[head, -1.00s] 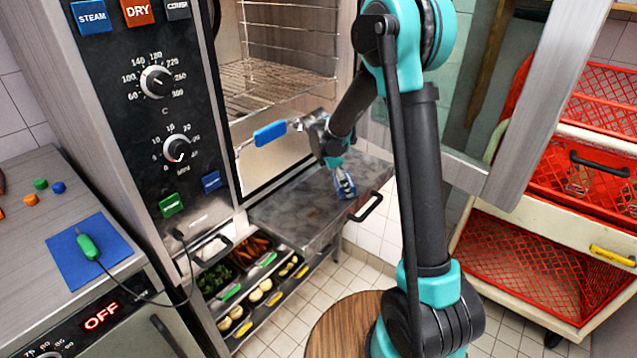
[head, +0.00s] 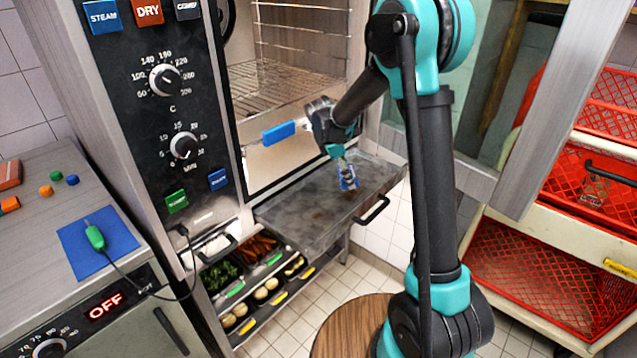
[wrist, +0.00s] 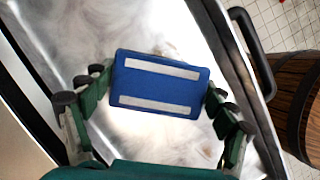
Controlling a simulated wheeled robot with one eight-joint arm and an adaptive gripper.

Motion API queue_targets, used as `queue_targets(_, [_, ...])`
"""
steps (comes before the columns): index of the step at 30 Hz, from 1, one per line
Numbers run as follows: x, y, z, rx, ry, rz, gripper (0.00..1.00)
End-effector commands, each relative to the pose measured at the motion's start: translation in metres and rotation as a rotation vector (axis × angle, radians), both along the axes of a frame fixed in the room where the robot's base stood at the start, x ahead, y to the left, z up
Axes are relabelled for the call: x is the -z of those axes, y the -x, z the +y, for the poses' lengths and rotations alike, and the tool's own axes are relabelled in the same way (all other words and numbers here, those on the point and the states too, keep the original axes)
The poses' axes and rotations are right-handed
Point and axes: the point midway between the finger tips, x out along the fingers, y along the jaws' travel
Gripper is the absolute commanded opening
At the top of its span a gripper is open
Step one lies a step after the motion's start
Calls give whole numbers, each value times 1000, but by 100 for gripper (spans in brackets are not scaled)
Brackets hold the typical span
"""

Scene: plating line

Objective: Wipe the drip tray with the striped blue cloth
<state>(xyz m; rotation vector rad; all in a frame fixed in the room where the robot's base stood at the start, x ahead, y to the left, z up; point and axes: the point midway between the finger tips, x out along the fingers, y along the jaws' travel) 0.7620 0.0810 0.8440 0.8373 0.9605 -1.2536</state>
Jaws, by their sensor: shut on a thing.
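The blue cloth with pale stripes (head: 347,182) is held in my gripper (head: 344,168) over the back right part of the drip tray (head: 290,210). In the wrist view the cloth (wrist: 160,84) is a flat blue pad with two whitish bands, between the green fingers of my gripper (wrist: 158,92), which are shut on its two short sides. The tray (wrist: 195,35) is grey metal with brownish smudges around the cloth. I cannot tell whether the cloth touches the tray surface.
The tray's black handle (head: 372,209) sticks out at its front right. Food pans (head: 262,290) lie below the tray. A round wooden top (head: 345,330) stands in front, red crates (head: 525,275) at right.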

Motion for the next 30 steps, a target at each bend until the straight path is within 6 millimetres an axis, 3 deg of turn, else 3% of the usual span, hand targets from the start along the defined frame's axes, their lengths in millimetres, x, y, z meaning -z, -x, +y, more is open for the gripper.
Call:
queue_targets(15, [-45,-1,6,7,0,0,49])
queue_targets(30, [-49,-1,6,8,0,1,49])
